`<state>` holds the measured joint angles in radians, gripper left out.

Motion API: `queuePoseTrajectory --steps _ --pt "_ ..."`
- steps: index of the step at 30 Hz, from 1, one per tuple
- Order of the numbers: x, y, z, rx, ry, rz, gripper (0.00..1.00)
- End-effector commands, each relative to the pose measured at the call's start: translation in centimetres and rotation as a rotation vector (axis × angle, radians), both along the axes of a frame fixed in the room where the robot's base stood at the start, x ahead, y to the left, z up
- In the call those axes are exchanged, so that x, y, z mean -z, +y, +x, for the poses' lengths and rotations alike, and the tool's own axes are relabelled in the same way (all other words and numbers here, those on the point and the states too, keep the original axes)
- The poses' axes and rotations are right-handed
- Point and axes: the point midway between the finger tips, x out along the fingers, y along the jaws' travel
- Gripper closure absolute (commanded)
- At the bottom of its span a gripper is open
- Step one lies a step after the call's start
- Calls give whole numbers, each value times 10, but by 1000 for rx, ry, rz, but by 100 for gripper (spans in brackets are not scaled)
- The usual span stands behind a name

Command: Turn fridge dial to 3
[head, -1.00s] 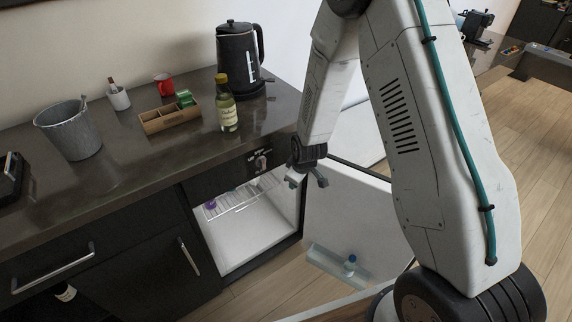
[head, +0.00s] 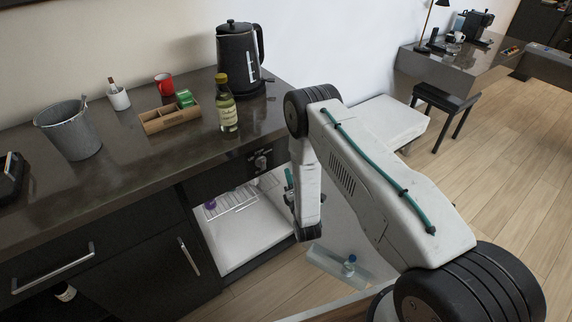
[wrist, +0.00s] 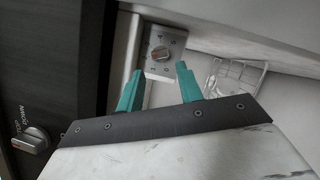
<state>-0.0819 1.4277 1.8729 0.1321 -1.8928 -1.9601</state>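The dial is hidden there.
A second knob (wrist: 35,138) with lettering sits on the dark panel outside the fridge; it also shows in the head view (head: 261,162). A wire shelf (wrist: 235,76) is right of the dial. A kettle (head: 238,58) stands on the counter.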

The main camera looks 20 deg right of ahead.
Motion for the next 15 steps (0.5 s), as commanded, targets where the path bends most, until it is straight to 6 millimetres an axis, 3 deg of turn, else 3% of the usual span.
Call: queuePoseTrajectory --steps 9,15 --pt "-9 -3 50 0 -1 3 64" --pt "-12 -3 67 0 1 3 64"
